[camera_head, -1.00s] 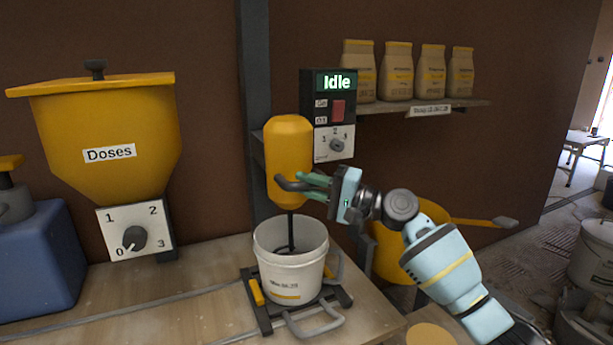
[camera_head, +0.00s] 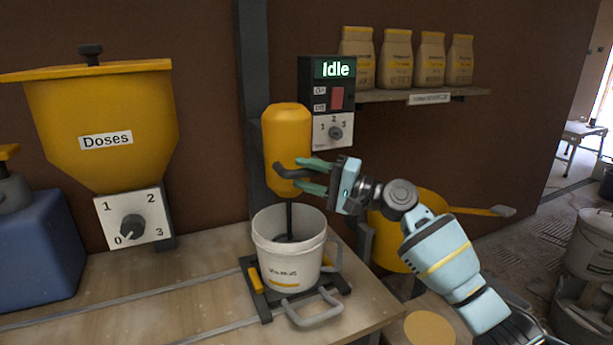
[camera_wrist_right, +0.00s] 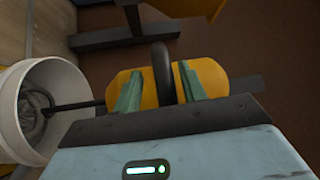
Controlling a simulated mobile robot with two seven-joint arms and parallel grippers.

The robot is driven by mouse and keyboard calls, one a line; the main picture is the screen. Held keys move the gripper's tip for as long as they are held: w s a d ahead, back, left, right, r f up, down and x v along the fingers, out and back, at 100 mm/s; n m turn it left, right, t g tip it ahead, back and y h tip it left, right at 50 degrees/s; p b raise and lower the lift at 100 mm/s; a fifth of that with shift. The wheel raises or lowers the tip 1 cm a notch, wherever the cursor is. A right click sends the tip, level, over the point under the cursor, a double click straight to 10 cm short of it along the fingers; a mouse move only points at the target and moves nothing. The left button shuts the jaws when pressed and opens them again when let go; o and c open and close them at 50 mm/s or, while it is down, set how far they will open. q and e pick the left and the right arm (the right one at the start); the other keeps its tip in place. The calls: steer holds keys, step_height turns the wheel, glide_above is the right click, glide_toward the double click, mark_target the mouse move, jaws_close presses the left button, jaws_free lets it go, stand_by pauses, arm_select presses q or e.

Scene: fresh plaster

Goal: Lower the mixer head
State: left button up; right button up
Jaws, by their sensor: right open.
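The mixer head (camera_head: 284,130) is a yellow rounded body on a dark column. Its dark shaft (camera_head: 289,217) reaches down into a white bucket (camera_head: 290,268). A dark curved handle (camera_head: 287,172) sticks out from the head. My right gripper (camera_head: 308,174) is open, with its green fingers on either side of the handle. In the right wrist view the handle (camera_wrist_right: 161,75) stands between the spread fingers, with the yellow head (camera_wrist_right: 208,76) behind. I cannot tell whether a finger touches the handle. My left gripper does not show.
A control box with an "Idle" display (camera_head: 334,68) and a dial stands right of the head. A yellow "Doses" hopper (camera_head: 105,115) and a blue container (camera_head: 38,245) are at left. A shelf (camera_head: 385,96) holds several bags. A yellow tub (camera_head: 395,240) stands behind my right arm.

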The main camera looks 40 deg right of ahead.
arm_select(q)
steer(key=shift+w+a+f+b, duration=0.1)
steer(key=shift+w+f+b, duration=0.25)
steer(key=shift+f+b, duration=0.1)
arm_select(e)
steer(key=v, duration=0.7)
steer(key=shift+s+d, duration=0.15)
steer(key=shift+s, duration=0.05)
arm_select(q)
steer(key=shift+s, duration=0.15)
arm_select(e)
steer(key=shift+f, duration=0.15)
